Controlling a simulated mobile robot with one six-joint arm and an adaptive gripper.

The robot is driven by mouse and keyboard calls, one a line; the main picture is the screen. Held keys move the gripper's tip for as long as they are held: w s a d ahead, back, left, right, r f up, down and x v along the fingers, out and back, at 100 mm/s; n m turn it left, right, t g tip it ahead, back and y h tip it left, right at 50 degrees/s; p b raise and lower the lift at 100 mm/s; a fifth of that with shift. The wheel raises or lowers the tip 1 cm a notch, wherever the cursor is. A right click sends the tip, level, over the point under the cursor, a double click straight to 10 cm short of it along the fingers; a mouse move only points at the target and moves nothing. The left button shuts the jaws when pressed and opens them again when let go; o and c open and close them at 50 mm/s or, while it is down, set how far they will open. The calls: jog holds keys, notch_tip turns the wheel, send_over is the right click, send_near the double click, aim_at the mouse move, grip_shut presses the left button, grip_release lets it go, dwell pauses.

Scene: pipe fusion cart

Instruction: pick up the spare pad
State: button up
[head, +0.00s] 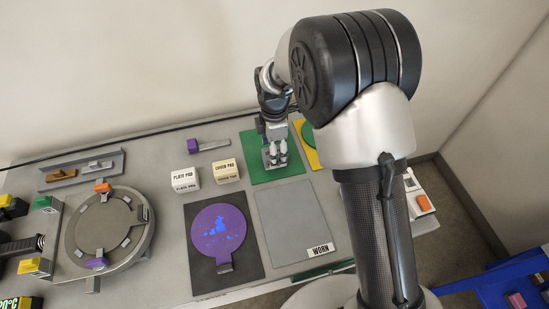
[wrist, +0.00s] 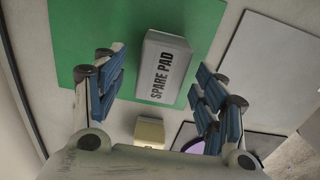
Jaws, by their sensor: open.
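In the wrist view a pale grey block lettered SPARE PAD (wrist: 166,68) lies on a green mat (wrist: 85,28). My gripper (wrist: 160,82) is open, with its blue-padded fingers to the left and right of the block in the picture. Gaps show between the fingers and the block, and I cannot tell how high the fingertips are above it. In the head view my gripper (head: 275,153) points down over the green mat (head: 286,175). There the block is hidden or cannot be told from the fingers.
Two labelled blocks, PLAIN PAD (head: 185,178) and COVER PAD (head: 226,171), stand left of the green mat. A grey panel marked WORN (head: 290,220) and a black mat (head: 240,272) with a purple disc lie in front. A yellow mat (head: 312,157) adjoins on the right.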

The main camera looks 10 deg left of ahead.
notch_tip(320, 180, down, 3)
jog(key=shift+r, duration=0.1)
jog(key=c, duration=1.1)
